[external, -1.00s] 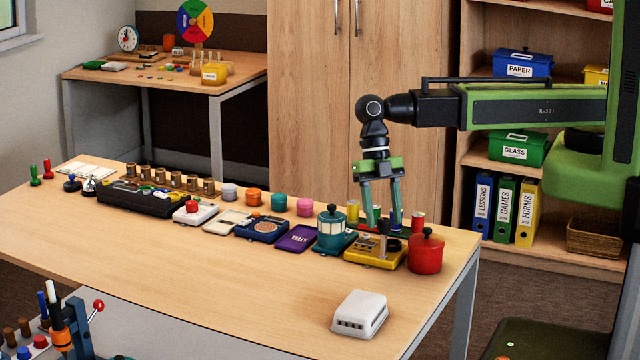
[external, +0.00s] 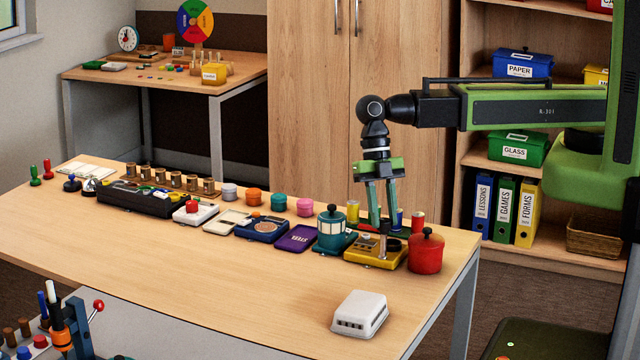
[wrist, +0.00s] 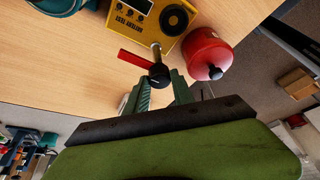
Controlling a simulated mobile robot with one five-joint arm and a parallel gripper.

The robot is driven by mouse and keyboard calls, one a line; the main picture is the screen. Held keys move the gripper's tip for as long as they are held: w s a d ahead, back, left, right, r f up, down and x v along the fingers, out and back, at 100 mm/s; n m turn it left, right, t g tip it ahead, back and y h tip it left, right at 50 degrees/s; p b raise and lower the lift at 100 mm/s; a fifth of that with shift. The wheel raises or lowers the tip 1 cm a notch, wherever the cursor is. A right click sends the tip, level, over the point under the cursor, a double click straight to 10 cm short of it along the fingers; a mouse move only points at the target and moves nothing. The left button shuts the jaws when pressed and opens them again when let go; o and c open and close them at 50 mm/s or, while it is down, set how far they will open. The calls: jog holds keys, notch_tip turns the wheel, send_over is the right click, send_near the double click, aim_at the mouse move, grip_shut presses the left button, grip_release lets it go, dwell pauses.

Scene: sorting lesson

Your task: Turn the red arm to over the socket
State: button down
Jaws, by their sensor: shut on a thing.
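The yellow device (external: 372,254) stands near the right end of the table; it also shows in the wrist view (wrist: 128,20). It has an upright metal post (wrist: 156,52) with a black knob (wrist: 159,76) on top. The red arm (wrist: 134,60) sticks out to the left from below the knob in the wrist view; I cannot make it out clearly in the external view. A round black socket with a ring (wrist: 175,18) sits on the device's top, apart from the red arm. My gripper (external: 383,227) points down, shut on the knob.
A red lidded pot (external: 425,254) stands close to the right of the device. A teal lantern-like thing (external: 331,234) stands close to its left. Several coloured cylinders stand behind. A white box (external: 360,313) lies nearer the front edge, with bare tabletop around it.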

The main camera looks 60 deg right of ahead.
jog(key=m+t, duration=0.1)
jog(key=m, duration=0.4)
jog(key=shift+s+d+t+y, duration=0.15)
jog(key=shift+s+t+y, duration=0.05)
jog(key=shift+t+y, duration=0.2)
jog(key=m+t, duration=0.1)
jog(key=m, duration=0.1)
jog(key=m+t, duration=0.1)
jog(key=m, duration=0.2)
jog(key=shift+s, duration=0.1)
jog(key=shift+m, duration=0.4)
jog(key=c, duration=1.1)
grip_release()
